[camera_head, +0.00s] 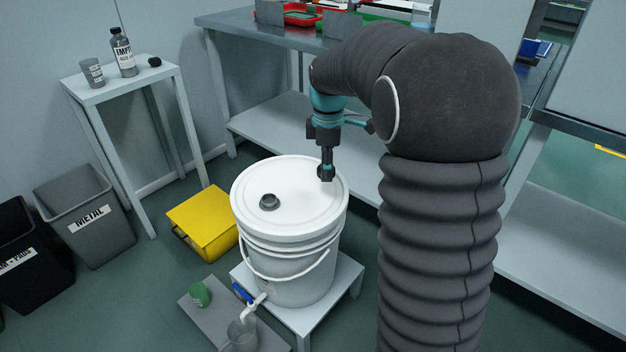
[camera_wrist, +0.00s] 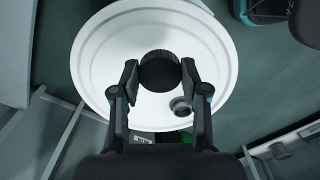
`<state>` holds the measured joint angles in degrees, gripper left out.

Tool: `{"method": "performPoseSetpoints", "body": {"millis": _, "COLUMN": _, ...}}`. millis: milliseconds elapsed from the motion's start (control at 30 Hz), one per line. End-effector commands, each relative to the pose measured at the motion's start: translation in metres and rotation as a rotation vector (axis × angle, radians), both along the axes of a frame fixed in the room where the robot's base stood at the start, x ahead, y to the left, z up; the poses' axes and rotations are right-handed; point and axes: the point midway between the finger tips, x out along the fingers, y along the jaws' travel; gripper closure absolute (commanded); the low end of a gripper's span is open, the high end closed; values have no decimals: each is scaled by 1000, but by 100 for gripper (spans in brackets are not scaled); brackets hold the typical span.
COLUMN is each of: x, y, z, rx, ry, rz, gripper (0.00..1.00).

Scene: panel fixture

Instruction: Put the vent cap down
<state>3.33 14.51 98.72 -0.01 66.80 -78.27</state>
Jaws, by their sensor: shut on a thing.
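My gripper (camera_head: 326,174) is above the right part of the white bucket's lid (camera_head: 300,190). In the wrist view my gripper (camera_wrist: 160,75) is shut on a round black ribbed cap (camera_wrist: 159,71), the vent cap, held between its two fingertips. In the head view the cap cannot be told apart from the dark fingers. A dark raised ring, the vent opening (camera_head: 269,202), stands on the lid's left part. In the wrist view this ring (camera_wrist: 180,107) shows below and right of the held cap, apart from it.
The bucket stands on a low white stand (camera_head: 345,283). A small side table (camera_head: 110,86) at the left holds a grey cup (camera_head: 91,72), a bottle (camera_head: 123,52) and a small black cap (camera_head: 155,62). A yellow box (camera_head: 203,219) and a grey METAL bin (camera_head: 88,215) stand on the floor.

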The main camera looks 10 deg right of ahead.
Motion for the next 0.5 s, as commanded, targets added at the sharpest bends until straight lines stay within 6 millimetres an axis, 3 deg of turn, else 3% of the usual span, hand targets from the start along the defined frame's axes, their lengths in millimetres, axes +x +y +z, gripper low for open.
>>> {"method": "performPoseSetpoints", "body": {"millis": 200, "x": 19, "y": 21, "z": -17, "rx": 0, "ry": 0, "rz": 2, "gripper": 94}}
{"method": "performPoseSetpoints", "body": {"millis": 367, "x": 21, "y": 24, "z": -23, "rx": 0, "ry": 0, "rz": -1, "gripper": 94}}
{"method": "performPoseSetpoints", "body": {"millis": 500, "x": 21, "y": 24, "z": -39, "rx": 0, "ry": 2, "rz": -1, "gripper": 94}}
